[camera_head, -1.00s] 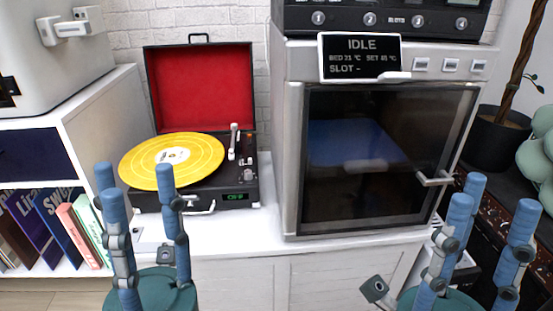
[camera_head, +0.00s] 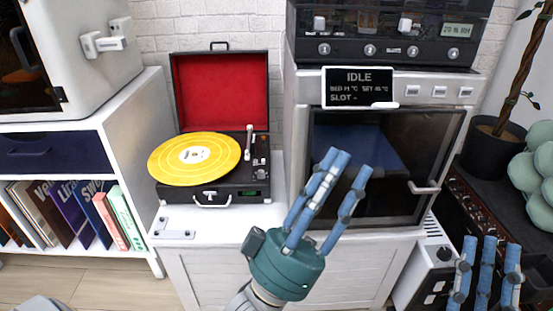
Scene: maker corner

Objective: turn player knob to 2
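The record player (camera_head: 226,193) is a black case with its red-lined lid (camera_head: 208,92) raised. A yellow record (camera_head: 170,165) lies on it, with the tonearm (camera_head: 249,143) at the right. Small controls (camera_head: 258,162) sit on the deck's right side; which is the knob, and its setting, is too small to tell. The small green front display (camera_head: 250,194) is unreadable. My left gripper (camera_head: 345,164) is open and empty, right of the player and in front of the machine's door. My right gripper (camera_head: 487,252) is open and empty at the lower right.
A grey machine with a glass door (camera_head: 372,165) and an IDLE screen (camera_head: 357,87) stands right of the player. A shelf of books (camera_head: 70,210) is at left. White counter (camera_head: 225,225) is free in front of the player. A plant (camera_head: 500,140) stands at right.

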